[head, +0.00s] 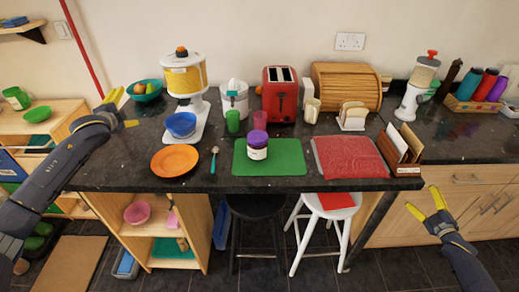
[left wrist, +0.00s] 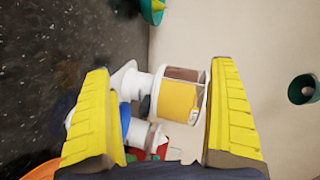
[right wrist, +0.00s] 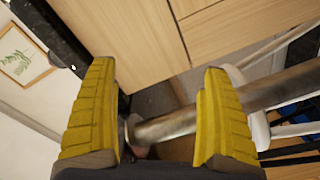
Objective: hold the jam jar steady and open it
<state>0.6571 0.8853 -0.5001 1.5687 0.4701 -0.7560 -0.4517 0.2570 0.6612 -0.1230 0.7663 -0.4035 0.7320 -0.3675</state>
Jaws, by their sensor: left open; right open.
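The jam jar (head: 257,147) stands upright on the green mat (head: 282,163) near the middle of the counter. It has a purple lid (head: 257,138) on top and a pale label on its dark body. My left gripper (head: 120,112) is open and empty over the left end of the counter, well left of the jar. In the left wrist view its yellow fingers (left wrist: 158,120) are apart. My right gripper (head: 429,202) is open and empty in front of the counter's right part, far from the jar. Its spread fingers (right wrist: 156,115) also show in the right wrist view.
An orange plate (head: 174,160) and a spoon (head: 214,160) lie left of the mat. A red towel (head: 350,157) and a wooden rack (head: 401,148) are to the right. A yellow dispenser (head: 184,77) stands back left.

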